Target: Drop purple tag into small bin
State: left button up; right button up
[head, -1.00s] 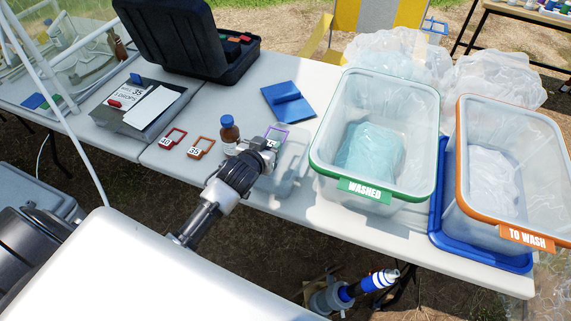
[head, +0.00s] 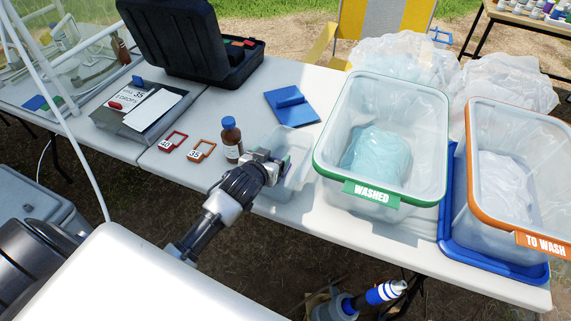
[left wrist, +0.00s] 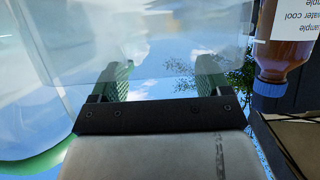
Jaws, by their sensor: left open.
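The small clear bin (head: 296,178) stands on the table left of the washed tub. My left gripper (head: 279,162) is at the bin, over its left part, and hides some of it. The gripper is open. A small bit of purple, likely the purple tag (head: 287,165), shows beside the fingertips; the rest is hidden, and I cannot tell whether it lies in the bin. In the left wrist view the two green fingers stand apart (left wrist: 162,80), with clear plastic in front of them and no tag visible between them.
A brown bottle with a blue cap (head: 231,140) stands close left of the gripper. Red (head: 173,142) and orange (head: 202,151) tags lie further left. The washed tub (head: 322,172) and to-wash tub (head: 475,205) fill the right. A blue item (head: 292,106) lies behind.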

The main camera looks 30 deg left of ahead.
pick_arm(q)
jog(key=v, duration=1.1)
jog(key=shift+f, duration=0.15)
jog(key=s+d+f+m+g, duration=0.1)
jog(key=s+d+f+g, duration=0.15)
jog(key=s, duration=0.35)
jog(key=s+d+f+m+g+h, duration=0.1)
jog(key=s+d+g, duration=0.1)
jog(key=s+g, duration=0.35)
jog(key=s+d+f+m+g, duration=0.1)
jog(key=s+d+f+g, duration=0.1)
jog(key=s, duration=0.5)
notch_tip(320, 180, down, 27)
jog(key=s+g, duration=0.1)
jog(key=s+a+f+g, duration=0.1)
jog(key=s+a+f, duration=0.1)
jog(key=s+f, duration=1.3)
jog(key=shift+s+a, duration=0.3)
jog(key=shift+s, duration=0.2)
